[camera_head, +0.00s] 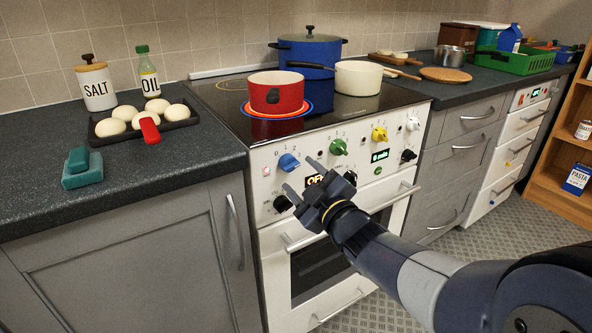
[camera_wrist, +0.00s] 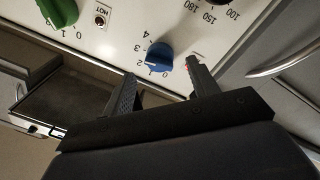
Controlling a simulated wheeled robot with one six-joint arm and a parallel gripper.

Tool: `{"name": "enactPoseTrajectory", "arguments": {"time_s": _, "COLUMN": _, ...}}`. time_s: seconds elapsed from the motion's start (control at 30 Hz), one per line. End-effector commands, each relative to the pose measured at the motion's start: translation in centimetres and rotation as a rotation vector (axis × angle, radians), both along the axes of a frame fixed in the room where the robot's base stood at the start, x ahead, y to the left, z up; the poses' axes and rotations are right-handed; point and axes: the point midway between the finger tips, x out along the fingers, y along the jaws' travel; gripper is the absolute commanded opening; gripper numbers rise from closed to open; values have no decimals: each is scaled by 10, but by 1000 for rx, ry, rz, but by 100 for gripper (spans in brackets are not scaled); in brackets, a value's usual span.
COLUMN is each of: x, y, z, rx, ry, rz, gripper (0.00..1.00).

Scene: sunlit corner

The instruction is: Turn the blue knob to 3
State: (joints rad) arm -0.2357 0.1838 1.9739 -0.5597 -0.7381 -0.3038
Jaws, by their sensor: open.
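The blue knob (camera_head: 289,162) is on the white front panel of the stove, below the red pot. In the wrist view the blue knob (camera_wrist: 158,59) has the numbers 0 to 4 printed around it. I cannot tell for sure which number it points at. My gripper (camera_head: 301,177) is open in front of the panel, slightly right of and below the knob in the head view. In the wrist view the fingers of my gripper (camera_wrist: 161,75) are spread, one to each side of the knob's lower part, with nothing held. I cannot tell whether they touch the knob.
A green knob (camera_head: 338,147) and a yellow knob (camera_head: 380,134) are farther right on the panel. A black knob (camera_head: 283,204) sits below the blue one. A red pot (camera_head: 277,94) stands on a glowing burner. The oven handle (camera_head: 301,241) juts out below.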

Motion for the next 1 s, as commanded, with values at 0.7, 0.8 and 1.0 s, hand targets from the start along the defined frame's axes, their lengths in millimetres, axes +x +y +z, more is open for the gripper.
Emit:
{"name": "enactPoseTrajectory", "arguments": {"time_s": 0.7, "x": -61, "y": -41, "z": -5, "rx": -1, "ry": 1, "rz": 0, "gripper": 56}}
{"name": "enactPoseTrajectory", "arguments": {"time_s": 0.8, "x": -60, "y": -41, "z": -5, "rx": -1, "ry": 1, "rz": 0, "gripper": 56}}
{"name": "enactPoseTrajectory", "arguments": {"time_s": 1.0, "x": -53, "y": -36, "z": -6, "rx": -1, "ry": 1, "rz": 1, "gripper": 56}}
